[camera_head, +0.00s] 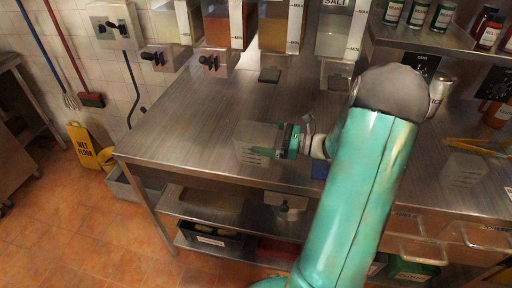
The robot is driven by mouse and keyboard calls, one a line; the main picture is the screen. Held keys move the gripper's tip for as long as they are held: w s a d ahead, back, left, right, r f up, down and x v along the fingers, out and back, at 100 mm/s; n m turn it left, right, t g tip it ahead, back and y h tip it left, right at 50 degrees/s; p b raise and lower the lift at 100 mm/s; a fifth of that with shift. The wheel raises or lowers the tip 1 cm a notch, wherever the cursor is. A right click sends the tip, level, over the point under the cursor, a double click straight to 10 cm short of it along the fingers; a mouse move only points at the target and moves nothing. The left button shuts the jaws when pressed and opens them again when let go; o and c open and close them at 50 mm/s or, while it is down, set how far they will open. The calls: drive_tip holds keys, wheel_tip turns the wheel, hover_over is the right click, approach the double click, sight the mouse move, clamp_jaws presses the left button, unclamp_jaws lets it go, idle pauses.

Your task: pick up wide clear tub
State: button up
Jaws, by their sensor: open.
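A wide clear tub (254,137) stands on the steel worktop near its front edge, left of my arm. My gripper (280,146) is open at the tub's right side, and its fingers overlap that side in the picture. I cannot tell whether they touch the tub or are around its wall. My teal arm reaches up from the bottom and hides part of the worktop right of the gripper. Another clear container (464,170) stands at the far right.
Wall dispensers (228,30) hang above the back of the steel worktop (185,115). A spice shelf (430,38) is at upper right. Yellow tongs (480,145) lie on the right. A lower shelf (215,207) holds bins. The worktop left of the tub is clear.

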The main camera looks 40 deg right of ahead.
drive_tip(key=shift+w+a, duration=0.5)
drive_tip(key=shift+w, duration=0.05)
drive_tip(key=c, duration=0.9)
drive_tip(key=shift+c, duration=0.2)
drive_tip(key=shift+r, duration=0.15)
